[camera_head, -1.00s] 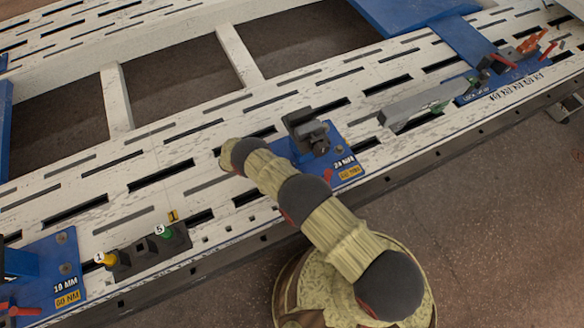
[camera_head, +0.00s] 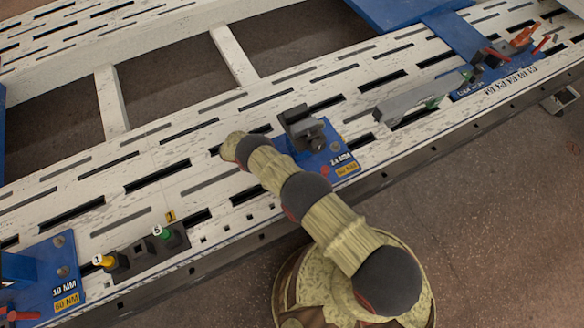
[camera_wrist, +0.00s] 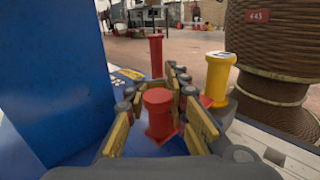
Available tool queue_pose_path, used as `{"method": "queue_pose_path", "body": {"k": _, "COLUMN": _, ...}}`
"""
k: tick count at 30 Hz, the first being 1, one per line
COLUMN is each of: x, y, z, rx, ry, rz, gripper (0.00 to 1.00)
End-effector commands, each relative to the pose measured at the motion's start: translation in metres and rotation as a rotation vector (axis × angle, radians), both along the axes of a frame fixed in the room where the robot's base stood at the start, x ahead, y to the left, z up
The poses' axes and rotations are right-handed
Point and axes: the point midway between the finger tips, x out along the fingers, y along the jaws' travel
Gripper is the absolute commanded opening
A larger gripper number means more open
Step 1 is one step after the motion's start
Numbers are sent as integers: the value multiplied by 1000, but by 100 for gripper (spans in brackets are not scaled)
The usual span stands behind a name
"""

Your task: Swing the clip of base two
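In the wrist view my gripper (camera_wrist: 157,98) is open, its yellow-padded fingers on either side of a short red peg (camera_wrist: 158,112), with gaps on both sides. A taller red post (camera_wrist: 156,55) stands beyond it. A blue upright (camera_wrist: 55,75) fills the left, and a yellow peg (camera_wrist: 218,78) stands right of the fingers. In the head view a blue base with a red clip (camera_head: 22,315) is at lower left. Another blue base (camera_head: 318,155) with a dark clamp (camera_head: 302,130) is mid-bench. My gripper is not visible there. I cannot tell which base is numbered two.
The white slotted bench rail (camera_head: 150,190) runs diagonally. A dark block (camera_head: 150,250) beside the left base holds yellow and green pegs. A grey bar (camera_head: 420,97) and a blue base with red levers (camera_head: 500,65) lie right. Open floor (camera_head: 490,230) is at lower right.

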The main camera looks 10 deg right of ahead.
Motion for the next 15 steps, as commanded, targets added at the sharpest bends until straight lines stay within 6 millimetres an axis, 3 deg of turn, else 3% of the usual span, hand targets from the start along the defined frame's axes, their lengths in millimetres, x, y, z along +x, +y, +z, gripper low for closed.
{"method": "queue_pose_path", "body": {"k": 6, "x": 0, "y": 0, "z": 0, "rx": 0, "ry": 0, "rz": 0, "gripper": 29}}
{"method": "queue_pose_path", "body": {"k": 15, "x": 0, "y": 0, "z": 0, "rx": 0, "ry": 0, "rz": 0, "gripper": 29}}
